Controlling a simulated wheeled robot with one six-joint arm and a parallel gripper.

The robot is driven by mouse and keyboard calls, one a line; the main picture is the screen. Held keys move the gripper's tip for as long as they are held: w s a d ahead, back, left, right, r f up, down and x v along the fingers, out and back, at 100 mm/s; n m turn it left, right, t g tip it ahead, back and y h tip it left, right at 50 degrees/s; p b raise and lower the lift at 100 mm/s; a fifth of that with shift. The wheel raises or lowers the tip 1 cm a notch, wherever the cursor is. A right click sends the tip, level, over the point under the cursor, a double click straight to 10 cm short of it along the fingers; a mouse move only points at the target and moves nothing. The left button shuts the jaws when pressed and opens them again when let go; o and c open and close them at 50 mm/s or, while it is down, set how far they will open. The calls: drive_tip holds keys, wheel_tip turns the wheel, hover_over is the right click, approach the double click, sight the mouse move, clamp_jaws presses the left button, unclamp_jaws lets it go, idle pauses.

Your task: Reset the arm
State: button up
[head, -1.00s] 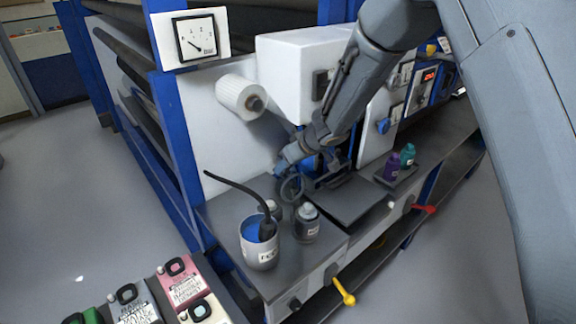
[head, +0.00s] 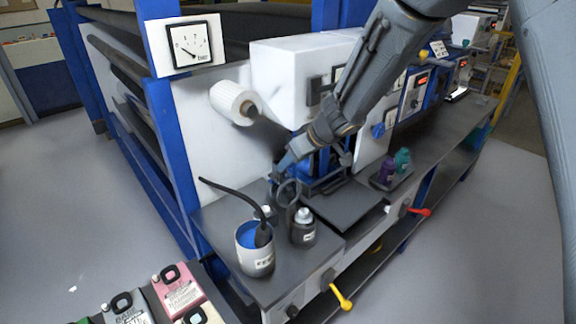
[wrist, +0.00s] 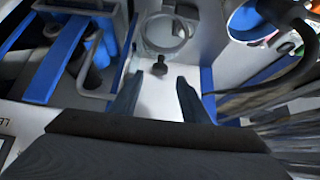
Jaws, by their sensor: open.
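My arm reaches in from the upper right in the head view. My gripper (head: 284,170) is low at the machine's front, close to the round ring-like part (head: 289,193) above the bench shelf. In the wrist view my gripper (wrist: 156,88) shows two separated fingers with nothing between them. A small dark knob (wrist: 159,66) lies just beyond the fingertips, with a clear round rim (wrist: 165,38) behind it. I cannot tell whether the fingers touch anything.
A white pot (head: 255,255) with blue liquid and a black handle stands on the shelf, beside a dark bottle (head: 303,228). Purple (head: 387,170) and teal (head: 402,160) bottles stand to the right. A yellow lever (head: 341,297) and red lever (head: 420,211) jut from the front. Floor at right is clear.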

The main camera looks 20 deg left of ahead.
drive_tip(key=shift+d+r, duration=0.1)
drive_tip(key=w+d+f+m+t+h+b, duration=0.1)
drive_tip(key=w+d+m+t+h+b, duration=0.25)
drive_tip(key=d, duration=1.25)
drive_tip(key=s+d+f+m+g+h+b, duration=0.1)
drive_tip(key=s+d+f+m+b, duration=0.15)
drive_tip(key=d, duration=0.45)
drive_tip(key=s+d+f+m+g+h+b, duration=0.1)
drive_tip(key=s+d+m+h, duration=0.15)
drive_tip(key=d, duration=0.55)
drive_tip(key=s+d+f+m+g+b, duration=0.1)
drive_tip(key=s+d+f+g+b, duration=0.1)
drive_tip(key=s, duration=0.7)
drive_tip(key=s+d+f+m+g+b, duration=0.2)
drive_tip(key=s+d+f, duration=0.2)
drive_tip(key=s, duration=0.5)
drive_tip(key=shift+d+y, duration=0.3)
drive_tip(key=shift+d, duration=0.55)
